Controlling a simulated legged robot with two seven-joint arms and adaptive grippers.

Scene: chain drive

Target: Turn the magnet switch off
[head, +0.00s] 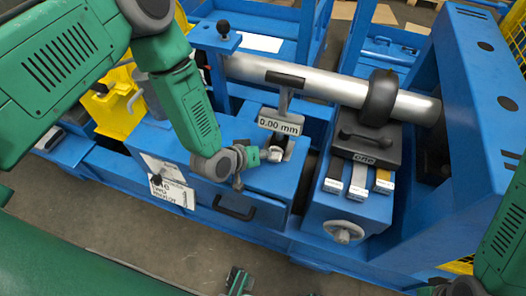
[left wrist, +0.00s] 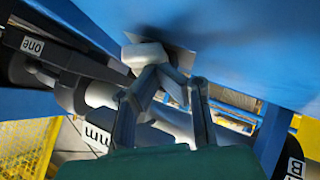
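The gauge stand (head: 284,98) with its "0.00 mm" display (head: 280,122) rises beside the silver shaft. A small pale knob (head: 273,153), which looks like the magnet switch, sits low at its base. It also shows as a pale knob in the left wrist view (left wrist: 146,54). My left gripper (head: 254,157) is just left of this knob. In the left wrist view its grey fingers (left wrist: 168,92) stand apart, with one fingertip close to the knob; contact cannot be told. At the bottom edge, what seems to be my right gripper (head: 238,280) is partly cut off.
The silver shaft (head: 330,86) carries a black ring (head: 379,98) at right. A dark box marked "one" (head: 368,138) and several labelled strips lie on the blue block, above a handwheel (head: 343,232). A black drawer handle (head: 235,208) is in front. A blue frame (head: 470,110) stands at right.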

